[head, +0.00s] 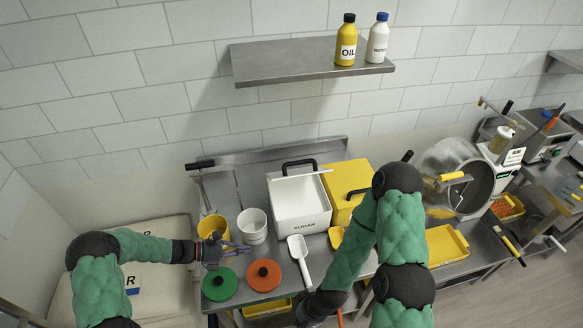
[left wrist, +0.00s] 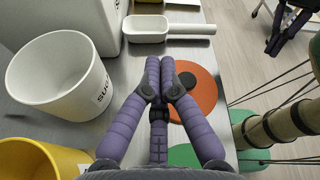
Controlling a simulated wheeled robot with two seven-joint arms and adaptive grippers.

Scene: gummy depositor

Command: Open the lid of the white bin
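The white bin (head: 302,212), labelled SUGAR, stands on the steel counter beside a yellow bin. Its white lid (head: 298,175) shows as a thin plate with a black handle at the back edge; it looks raised off the pale opening, though its angle is hard to tell. Part of the bin's wall also shows at the top left of the left wrist view (left wrist: 85,22). My left gripper (head: 240,247) is left of and in front of the bin, apart from it. Its purple fingers meet at the tips (left wrist: 160,62) with nothing between them. My right gripper's fingers do not show.
A white bucket (head: 252,225) and a yellow bucket (head: 213,227) stand left of the bin. A white scoop (head: 300,257), an orange disc (head: 264,275) and a green disc (head: 220,284) lie in front. The yellow bin (head: 345,180) stands close on the right.

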